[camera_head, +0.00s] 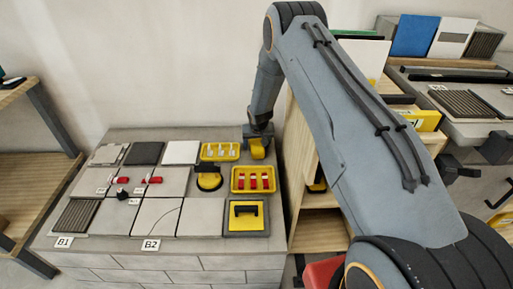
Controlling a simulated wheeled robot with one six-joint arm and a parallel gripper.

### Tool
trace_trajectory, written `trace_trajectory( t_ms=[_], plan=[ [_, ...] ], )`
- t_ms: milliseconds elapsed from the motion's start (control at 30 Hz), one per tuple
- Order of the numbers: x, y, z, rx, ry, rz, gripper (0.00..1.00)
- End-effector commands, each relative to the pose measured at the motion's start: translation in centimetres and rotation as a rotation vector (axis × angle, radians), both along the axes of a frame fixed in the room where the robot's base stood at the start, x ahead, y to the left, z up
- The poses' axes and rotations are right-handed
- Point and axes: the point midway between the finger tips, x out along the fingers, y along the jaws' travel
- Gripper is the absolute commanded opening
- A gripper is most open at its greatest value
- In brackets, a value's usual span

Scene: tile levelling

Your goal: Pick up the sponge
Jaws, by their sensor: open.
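A yellow rectangular pad with a black handle (246,216), likely the sponge, lies in a dark-edged tray at the front right of the grey block platform (215,262). My gripper (258,152) points down at the platform's back right corner. It is behind the pad and the tray of red pieces, apart from the pad. My gripper is open. Its fingertips are small and yellowish here, and I cannot make out anything between them.
A yellow tray with red pieces (253,180), a yellow tray with pale pieces (220,151) and a round yellow tool with a black handle (209,179) stand close by. Several tiles cover the platform's left. A wooden shelf (318,222) stands right of it.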

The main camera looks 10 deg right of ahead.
Motion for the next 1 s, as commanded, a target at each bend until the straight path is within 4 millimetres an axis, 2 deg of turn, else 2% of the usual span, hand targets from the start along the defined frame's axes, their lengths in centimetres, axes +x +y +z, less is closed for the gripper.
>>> trace_trajectory(
  t_ms=[67, 300, 333, 567, 667, 1000],
  plan=[
    [0.0, 0.0, 0.0, 0.0, 0.0, 0.0, 0.67],
    [0.0, 0.0, 0.0, 0.0, 0.0, 0.0, 0.27],
    [0.0, 0.0, 0.0, 0.0, 0.0, 0.0, 0.25],
    [0.0, 0.0, 0.2, 0.0, -0.001, 0.0, 0.25],
    [0.1, 0.0, 1.0, 0.0, -0.002, 0.0, 0.25],
    [0.1, 0.0, 7.2, 0.0, -0.003, -0.001, 0.25]
  ],
)
